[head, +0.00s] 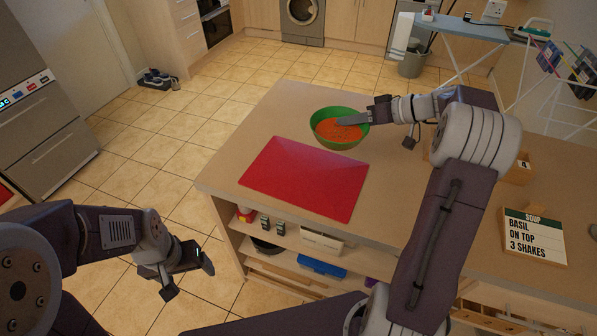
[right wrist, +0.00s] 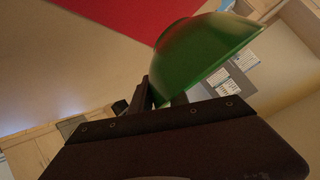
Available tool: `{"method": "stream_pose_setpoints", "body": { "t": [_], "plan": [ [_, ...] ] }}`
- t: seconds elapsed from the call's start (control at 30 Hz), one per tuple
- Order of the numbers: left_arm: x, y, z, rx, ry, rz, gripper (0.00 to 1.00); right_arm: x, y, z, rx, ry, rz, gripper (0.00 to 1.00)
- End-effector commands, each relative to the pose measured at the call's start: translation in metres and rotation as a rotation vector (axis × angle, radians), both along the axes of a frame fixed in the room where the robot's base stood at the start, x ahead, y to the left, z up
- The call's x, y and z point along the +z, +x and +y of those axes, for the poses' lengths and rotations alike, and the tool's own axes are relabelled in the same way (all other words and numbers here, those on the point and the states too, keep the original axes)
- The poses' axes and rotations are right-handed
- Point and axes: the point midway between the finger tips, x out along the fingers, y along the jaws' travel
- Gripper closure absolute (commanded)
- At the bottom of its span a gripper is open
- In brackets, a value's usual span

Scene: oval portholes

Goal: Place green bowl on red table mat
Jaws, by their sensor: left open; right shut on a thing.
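The green bowl (head: 340,128) holds orange-red soup and is at the far edge of the red table mat in the head view. Its underside (right wrist: 205,60) shows tilted in the right wrist view. My right gripper (head: 362,118) is shut on the bowl's right rim. Whether the bowl touches the counter or hangs just above it, I cannot tell. The red table mat (head: 300,180) lies flat and empty on the counter, and a corner of it (right wrist: 120,15) shows in the right wrist view. My left gripper (head: 190,270) is open and empty, in front of the counter, away from bowl and mat.
The wooden counter (head: 270,110) is bare behind and left of the mat. A letter board (head: 533,238) reading "SOUP BASIL ON TOP 3 SHAKES" is at the right. A wooden box (head: 517,172) stands behind my right arm. Shelves under the counter hold a blue box (head: 320,266).

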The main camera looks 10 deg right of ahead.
Motion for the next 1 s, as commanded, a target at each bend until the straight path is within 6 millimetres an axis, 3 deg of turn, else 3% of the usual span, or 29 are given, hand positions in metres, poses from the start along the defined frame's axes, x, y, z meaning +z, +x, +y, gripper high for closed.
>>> {"method": "stream_pose_setpoints", "body": {
  "t": [0.17,0.4,0.53,0.8,1.0],
  "plan": [
    [-0.001,0.000,0.000,0.000,0.000,0.000,0.20,-0.008,0.005,0.016,0.004,0.006,0.003,1.00],
    [0.000,0.000,0.000,0.000,0.000,0.000,0.20,-0.046,0.023,0.077,0.006,0.006,0.006,1.00],
    [0.001,0.000,0.000,0.000,0.000,0.000,0.20,-0.061,0.032,0.101,0.004,0.005,0.004,1.00],
    [0.001,0.000,0.000,0.000,0.000,0.000,0.20,-0.072,0.036,0.113,0.000,0.003,0.002,1.00],
    [0.002,0.000,0.000,0.000,0.000,0.000,0.20,-0.104,0.036,0.112,0.001,0.004,0.003,1.00]
  ]
}}
